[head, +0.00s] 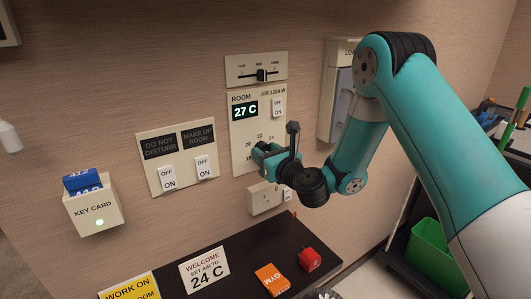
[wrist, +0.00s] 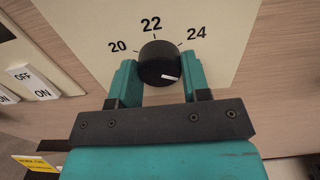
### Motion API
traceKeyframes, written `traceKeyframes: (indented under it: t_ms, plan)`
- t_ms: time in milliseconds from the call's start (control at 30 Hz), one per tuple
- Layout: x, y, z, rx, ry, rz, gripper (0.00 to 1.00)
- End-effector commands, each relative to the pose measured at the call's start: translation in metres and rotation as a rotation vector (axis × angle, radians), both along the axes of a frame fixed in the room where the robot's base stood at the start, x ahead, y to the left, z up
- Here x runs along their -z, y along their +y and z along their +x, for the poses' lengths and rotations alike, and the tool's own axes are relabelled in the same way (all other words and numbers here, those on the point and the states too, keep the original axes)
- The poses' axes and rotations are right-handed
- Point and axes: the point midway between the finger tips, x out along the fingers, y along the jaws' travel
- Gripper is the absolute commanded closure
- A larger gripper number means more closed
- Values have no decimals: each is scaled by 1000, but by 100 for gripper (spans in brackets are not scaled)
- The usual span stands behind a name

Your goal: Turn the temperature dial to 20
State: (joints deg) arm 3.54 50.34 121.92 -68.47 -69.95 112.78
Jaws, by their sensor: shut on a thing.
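The temperature dial (wrist: 156,60) is a round black knob on the cream room panel (head: 241,153). In the wrist view its white mark is at the lower right of the knob, away from the printed 20, 22 and 24 along its upper side. My gripper (wrist: 157,82) has its teal fingers on either side of the dial, shut on it. In the head view my gripper (head: 268,154) is at the lower part of the panel and hides the dial. The green display (head: 245,110) on the panel reads 27 C.
An AIR 1200 W switch (head: 278,107) is on the same panel, with a slider panel (head: 257,69) above. An outlet (head: 264,198) is just below my gripper. Two room switches (head: 177,160) and a key card holder (head: 94,210) are left. A dark shelf (head: 240,260) with signs is below.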

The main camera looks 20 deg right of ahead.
Motion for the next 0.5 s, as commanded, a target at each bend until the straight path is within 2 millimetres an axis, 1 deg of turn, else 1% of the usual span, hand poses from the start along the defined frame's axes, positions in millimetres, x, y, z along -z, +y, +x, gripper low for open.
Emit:
traceKeyframes:
  t_ms: [33, 67, 333, 500]
  plan:
    - [0, 0, 0, -2, 1, 1, 74]
    - [0, 0, 0, -1, 1, 1, 80]
    - [1, -1, -1, 0, -2, -15, 80]
    - [1, -2, -1, 0, -17, -75, 80]
